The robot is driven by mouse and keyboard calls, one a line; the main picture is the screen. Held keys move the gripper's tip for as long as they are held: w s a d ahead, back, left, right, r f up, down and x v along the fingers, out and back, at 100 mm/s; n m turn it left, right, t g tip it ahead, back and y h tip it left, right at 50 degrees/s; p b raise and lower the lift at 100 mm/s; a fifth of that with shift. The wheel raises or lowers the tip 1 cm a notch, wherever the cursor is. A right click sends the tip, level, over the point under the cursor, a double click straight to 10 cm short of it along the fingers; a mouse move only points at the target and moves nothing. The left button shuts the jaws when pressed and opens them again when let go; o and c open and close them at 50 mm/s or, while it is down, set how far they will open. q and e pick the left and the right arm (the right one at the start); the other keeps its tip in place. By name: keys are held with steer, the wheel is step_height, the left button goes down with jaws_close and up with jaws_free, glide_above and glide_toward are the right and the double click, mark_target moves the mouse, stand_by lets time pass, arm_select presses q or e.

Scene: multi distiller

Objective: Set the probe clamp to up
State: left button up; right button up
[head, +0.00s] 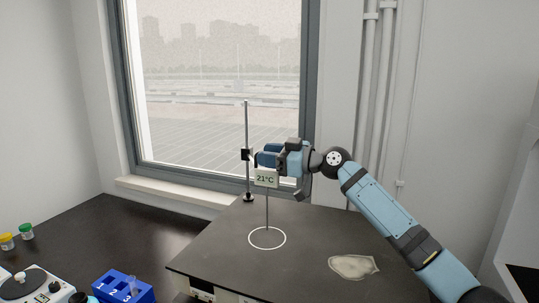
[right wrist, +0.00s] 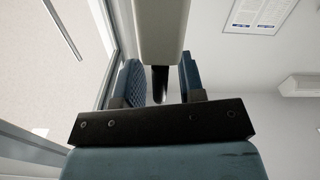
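The probe clamp is a small black block (head: 246,154) on an upright metal stand rod (head: 247,120). A probe display reading 21°C (head: 267,178) is beside it, with a thin probe (head: 267,212) hanging down to a white ring on the dark surface. My right gripper (head: 266,159) is at the display's upper end, just right of the rod. In the right wrist view its blue fingers (right wrist: 160,84) stand apart, with a grey body (right wrist: 160,25) beyond them and a narrow dark part between them. Gaps show beside the dark part. My left gripper is out of view.
The white ring (head: 267,238) and a pale irregular patch (head: 354,267) mark the dark raised surface (head: 310,230). A blue numbered rack (head: 124,288), a white device (head: 30,284) and small capped jars (head: 26,231) are at lower left. A window is behind the stand.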

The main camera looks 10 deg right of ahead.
jaws_close()
arm_select(q)
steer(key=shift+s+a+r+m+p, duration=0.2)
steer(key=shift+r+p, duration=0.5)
steer(key=shift+p, duration=0.35)
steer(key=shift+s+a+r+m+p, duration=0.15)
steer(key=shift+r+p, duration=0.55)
steer(key=shift+p, duration=0.35)
arm_select(e)
step_height(320, 180, up, 14)
steer(key=shift+d, duration=0.15)
steer(key=shift+c, duration=0.8)
jaws_free()
steer(key=shift+o, duration=0.8)
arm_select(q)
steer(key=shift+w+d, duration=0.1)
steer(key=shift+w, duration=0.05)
arm_select(e)
steer(key=shift+f, duration=0.2)
